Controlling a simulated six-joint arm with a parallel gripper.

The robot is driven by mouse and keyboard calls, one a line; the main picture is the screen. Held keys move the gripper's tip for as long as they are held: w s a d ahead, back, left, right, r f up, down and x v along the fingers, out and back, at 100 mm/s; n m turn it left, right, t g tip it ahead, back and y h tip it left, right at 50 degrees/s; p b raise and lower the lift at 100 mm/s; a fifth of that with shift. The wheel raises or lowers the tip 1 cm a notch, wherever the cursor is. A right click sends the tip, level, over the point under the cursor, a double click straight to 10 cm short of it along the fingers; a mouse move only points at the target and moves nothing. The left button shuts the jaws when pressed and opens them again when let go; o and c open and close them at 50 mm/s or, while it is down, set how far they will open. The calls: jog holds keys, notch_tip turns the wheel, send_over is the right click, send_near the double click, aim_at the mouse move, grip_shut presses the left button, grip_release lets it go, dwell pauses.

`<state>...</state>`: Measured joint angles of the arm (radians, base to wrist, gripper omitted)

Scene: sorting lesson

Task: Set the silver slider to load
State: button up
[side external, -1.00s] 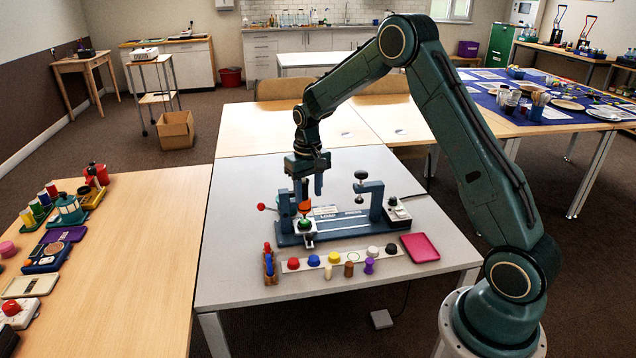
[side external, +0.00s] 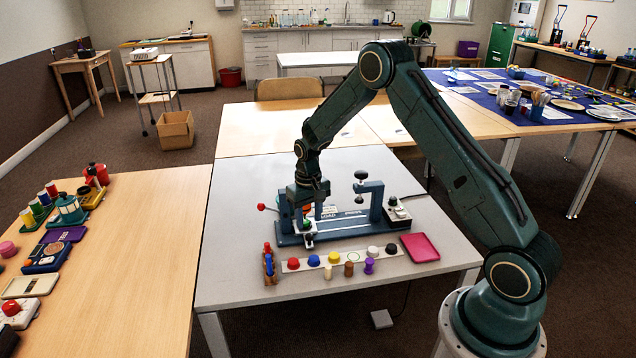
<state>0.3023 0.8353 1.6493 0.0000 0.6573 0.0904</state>
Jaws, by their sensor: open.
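The blue press fixture (side external: 345,235) stands on the grey table, with the labels LOAD (side external: 328,217) and PRESS (side external: 353,213) along its base. A small silver piece (side external: 309,239), which looks like the slider, juts from the front of its left end, left of the LOAD label. A white and green part (side external: 304,226) sits just above it. My gripper (side external: 305,214) is open and points down over the left end, one finger to each side of the small parts there. Its fingers partly hide these parts, and I cannot tell whether they touch them.
A white strip (side external: 354,257) with several coloured caps lies in front of the fixture, with small pegs before it. A pink tray (side external: 420,247) lies to the right. The fixture's C-shaped arm (side external: 376,203) stands right of my gripper. A red-knobbed lever (side external: 262,207) sticks out left.

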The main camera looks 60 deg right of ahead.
aim_at(310, 235)
jog(key=shift+f, duration=2.85)
grip_shut()
